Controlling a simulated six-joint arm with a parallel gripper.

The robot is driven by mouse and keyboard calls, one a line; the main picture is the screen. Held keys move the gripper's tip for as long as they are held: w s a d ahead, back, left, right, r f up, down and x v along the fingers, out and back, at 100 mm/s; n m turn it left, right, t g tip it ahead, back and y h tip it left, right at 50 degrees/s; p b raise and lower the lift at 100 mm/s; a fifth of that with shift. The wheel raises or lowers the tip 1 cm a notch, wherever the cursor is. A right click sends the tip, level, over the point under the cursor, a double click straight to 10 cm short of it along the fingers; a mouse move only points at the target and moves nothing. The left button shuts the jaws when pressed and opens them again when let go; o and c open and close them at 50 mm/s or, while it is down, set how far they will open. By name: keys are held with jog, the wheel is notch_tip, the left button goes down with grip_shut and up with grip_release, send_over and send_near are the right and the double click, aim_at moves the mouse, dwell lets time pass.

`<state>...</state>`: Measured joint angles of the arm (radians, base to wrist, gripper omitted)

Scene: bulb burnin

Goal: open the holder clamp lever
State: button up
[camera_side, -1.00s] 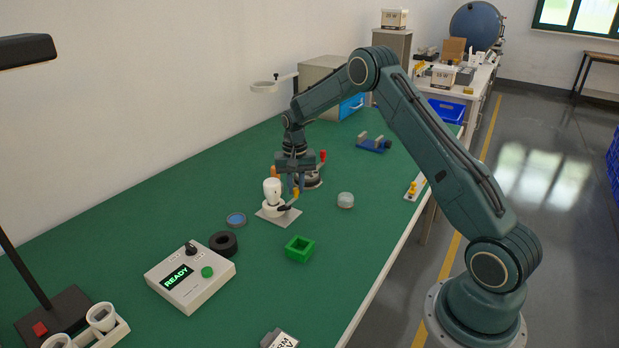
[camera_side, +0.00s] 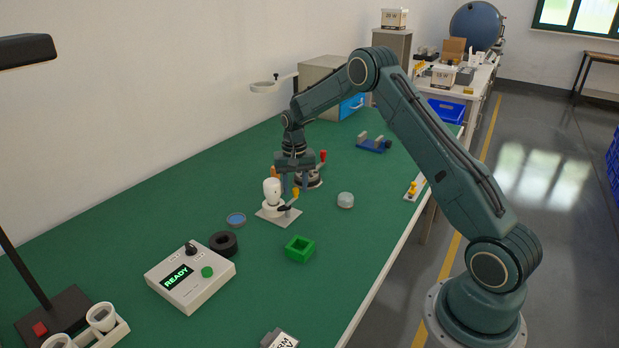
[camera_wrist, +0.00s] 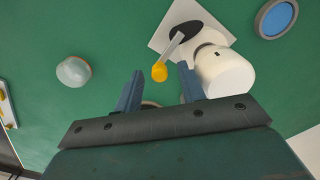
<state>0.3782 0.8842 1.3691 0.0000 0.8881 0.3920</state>
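The holder (camera_side: 268,216) is a pale square plate with a white bulb (camera_side: 272,190) standing upright in it. In the wrist view the bulb (camera_wrist: 226,72) is right of my fingers. The clamp lever (camera_side: 290,205) has a yellow knob (camera_side: 296,193); in the wrist view the lever (camera_wrist: 173,47) runs from a dark pivot on the plate to the knob (camera_wrist: 159,72). My gripper (camera_side: 294,190) is open above the holder, pointing down. In the wrist view the knob appears in the gap between my open fingertips (camera_wrist: 160,69). I cannot tell how far below them it is.
A red-handled round fixture (camera_side: 312,178) stands just behind my gripper. A blue disc (camera_side: 236,219), a black ring (camera_side: 223,243) and a READY box (camera_side: 190,278) are front left.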

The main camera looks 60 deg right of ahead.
notch_tip(320, 180, up, 14)
dwell(0.7)
jog(key=shift+f, duration=0.1)
jog(key=s+a+r+n+t, duration=0.3)
jog(key=s+a+r+n, duration=0.1)
jog(key=s+a+r, duration=1)
jog(key=s+a+f+n+t, duration=0.1)
jog(key=s+a+n, duration=0.1)
jog(key=s, duration=0.8)
jog(key=s+a+f+n+t, duration=0.1)
jog(key=s+a, duration=0.3)
jog(key=s, duration=0.6)
jog(key=shift+s+a+f+n+t, duration=0.3)
jog(key=shift+a+f+n, duration=0.15)
jog(key=shift+n, duration=0.45)
